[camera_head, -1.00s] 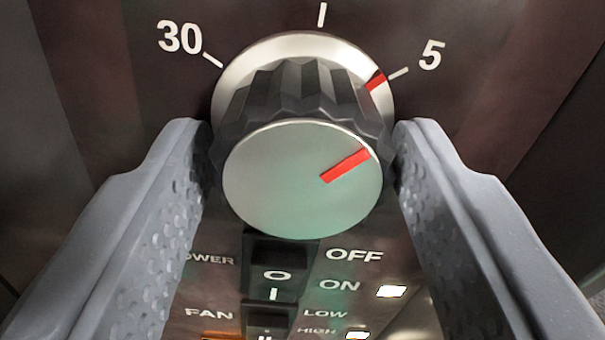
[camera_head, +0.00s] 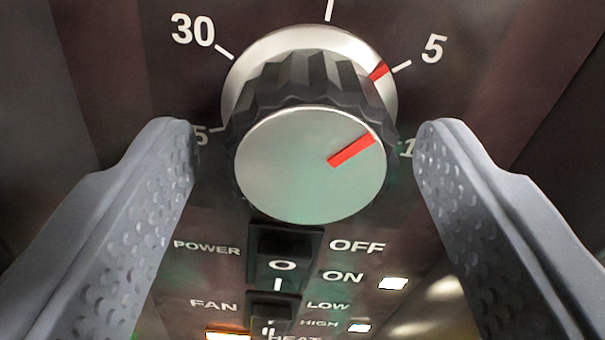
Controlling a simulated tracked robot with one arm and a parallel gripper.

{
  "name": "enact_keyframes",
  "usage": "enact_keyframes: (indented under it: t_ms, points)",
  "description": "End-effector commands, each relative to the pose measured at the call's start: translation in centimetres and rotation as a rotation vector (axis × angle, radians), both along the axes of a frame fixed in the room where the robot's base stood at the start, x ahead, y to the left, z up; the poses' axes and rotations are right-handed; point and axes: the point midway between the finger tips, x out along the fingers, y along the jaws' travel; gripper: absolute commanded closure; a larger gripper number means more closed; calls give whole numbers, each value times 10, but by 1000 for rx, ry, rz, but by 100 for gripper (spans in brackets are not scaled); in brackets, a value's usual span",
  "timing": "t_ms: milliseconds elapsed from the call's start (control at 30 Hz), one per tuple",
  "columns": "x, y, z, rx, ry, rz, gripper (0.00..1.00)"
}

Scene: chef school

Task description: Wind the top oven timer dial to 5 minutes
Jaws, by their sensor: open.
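The timer dial (camera_head: 290,165) is a black ribbed knob with a silver face and a silver skirt, set on a dark panel. The red line on its face and the red mark on its skirt point up and right, at the tick by the printed 5 (camera_head: 433,48). My gripper (camera_head: 305,145) is open, with one grey dimpled finger on each side of the dial. There is a visible gap between each finger and the knob. The dial's lower mount is hidden behind its face.
Below the dial are a black power switch (camera_head: 284,252) and a fan switch (camera_head: 270,305), with small lit lamps beside them (camera_head: 393,284). The printed 30 (camera_head: 193,30) is at upper left. The fingers partly cover other numbers at the sides.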

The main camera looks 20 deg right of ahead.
Motion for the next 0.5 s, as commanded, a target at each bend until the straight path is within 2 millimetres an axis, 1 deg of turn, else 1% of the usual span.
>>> enact_keyframes:
  t_ms: [267,500]
  points:
    - [-35,12,-1,-1,-2,1,40]
    - [-71,23,-1,-3,-2,0,40]
